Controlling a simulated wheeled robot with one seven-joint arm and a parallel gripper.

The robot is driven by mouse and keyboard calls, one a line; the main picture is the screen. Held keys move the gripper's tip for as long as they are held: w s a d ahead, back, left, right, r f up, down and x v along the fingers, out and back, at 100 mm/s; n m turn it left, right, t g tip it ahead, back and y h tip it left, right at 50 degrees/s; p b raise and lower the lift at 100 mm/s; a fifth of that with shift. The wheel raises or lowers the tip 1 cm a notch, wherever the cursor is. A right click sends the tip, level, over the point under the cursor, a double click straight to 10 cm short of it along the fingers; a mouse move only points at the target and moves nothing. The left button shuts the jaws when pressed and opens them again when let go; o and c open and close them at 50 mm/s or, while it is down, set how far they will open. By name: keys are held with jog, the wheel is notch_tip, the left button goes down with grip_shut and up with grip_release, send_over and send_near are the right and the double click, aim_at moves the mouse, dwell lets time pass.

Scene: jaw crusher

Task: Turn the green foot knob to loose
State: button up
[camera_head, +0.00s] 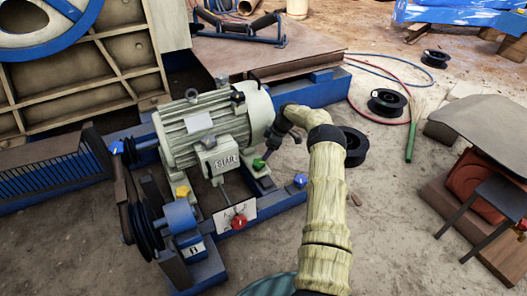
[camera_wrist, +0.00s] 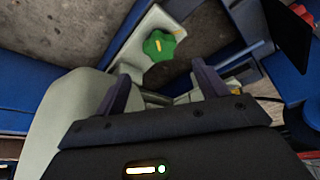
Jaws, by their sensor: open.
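The green foot knob (camera_head: 258,164) sits on a pale foot of the motor (camera_head: 205,125), at its right end. In the wrist view the green knob (camera_wrist: 154,50) is lobed, with a short yellow mark on top, and sits on a pale bracket. My gripper (camera_head: 267,150) is close to the knob in the head view. In the wrist view my gripper (camera_wrist: 163,84) is open, and the knob shows beyond and above the gap between the fingers, not between them. No contact with the knob shows.
A yellow knob (camera_head: 182,192), a blue knob (camera_head: 300,180), another blue knob (camera_head: 116,148) and a red knob (camera_head: 239,222) on a white plate surround the motor. A belt pulley (camera_head: 145,225) stands at front left. Black reels (camera_head: 387,102) lie on the ground behind right.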

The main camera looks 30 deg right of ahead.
jog(key=p+v, duration=0.4)
jog(key=v, duration=0.5)
jog(key=s+a+f+m+t+y+p, duration=0.1)
jog(key=s+a+f+m+t+y, duration=0.2)
jog(key=m, duration=0.7)
jog(key=s+a+f+m+y+p, duration=0.1)
jog(key=s+a+m+y, duration=0.4)
jog(key=m, duration=0.4)
jog(key=s+d+f+m+t+h, duration=0.2)
jog(key=d+f+m+t+h, duration=0.1)
jog(key=m, duration=0.9)
jog(key=s+d+f+m+t+h+p, duration=0.1)
jog(key=s+d+f+m+t+h, duration=0.1)
jog(key=m, duration=1)
jog(key=d+f+t+h, duration=0.1)
jog(key=d+t+h, duration=0.1)
jog(key=d, duration=0.1)
jog(key=shift+s+f+p, duration=0.3)
